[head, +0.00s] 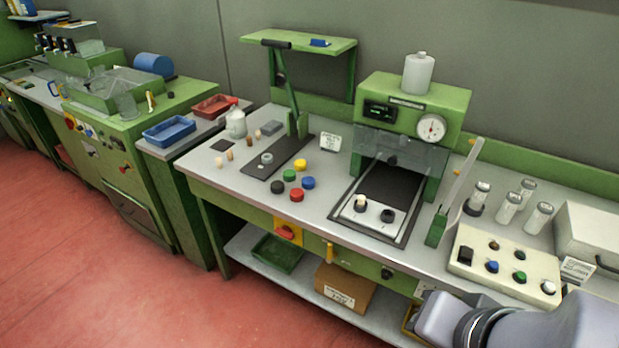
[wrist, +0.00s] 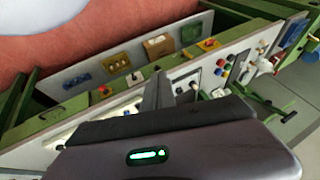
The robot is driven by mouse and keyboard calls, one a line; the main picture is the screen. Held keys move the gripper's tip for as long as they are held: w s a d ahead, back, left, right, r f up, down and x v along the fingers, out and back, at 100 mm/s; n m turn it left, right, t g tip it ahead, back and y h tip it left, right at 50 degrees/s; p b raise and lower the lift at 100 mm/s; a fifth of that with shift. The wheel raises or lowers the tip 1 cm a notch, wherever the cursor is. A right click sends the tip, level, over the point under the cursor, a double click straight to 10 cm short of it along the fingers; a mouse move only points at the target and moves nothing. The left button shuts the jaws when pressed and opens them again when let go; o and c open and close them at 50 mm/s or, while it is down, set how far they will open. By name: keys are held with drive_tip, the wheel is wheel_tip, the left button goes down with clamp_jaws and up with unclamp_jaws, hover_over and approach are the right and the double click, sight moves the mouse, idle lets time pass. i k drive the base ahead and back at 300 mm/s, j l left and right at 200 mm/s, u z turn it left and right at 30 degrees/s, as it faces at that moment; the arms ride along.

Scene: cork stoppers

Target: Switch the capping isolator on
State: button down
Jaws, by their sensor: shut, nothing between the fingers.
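A red rotary switch on a yellow plate (head: 287,231) is on the green front rail of the bench, left of middle. It also shows in the wrist view (wrist: 208,44). I cannot read which one is marked for capping, nor either one's position. My gripper (wrist: 180,102) is shut and empty, apart from both switches. In the head view my arm comes in at the lower right, before the bench front, and its fingertips are not clear.
The bench carries a green capping machine (head: 415,98), several coloured caps and a cream control panel (head: 503,262). A yellow handle (head: 330,252) and a black knob (head: 387,272) are on the rail. A cardboard box (head: 345,288) stands on the shelf below. The red floor in front is clear.

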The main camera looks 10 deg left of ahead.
sight(285, 232)
drive_tip(key=i+j, duration=0.1)
drive_tip(key=j, duration=0.5)
drive_tip(key=i+j, duration=0.1)
drive_tip(key=j, duration=1.15)
drive_tip(key=i+z, duration=0.05)
drive_tip(key=i, duration=0.05)
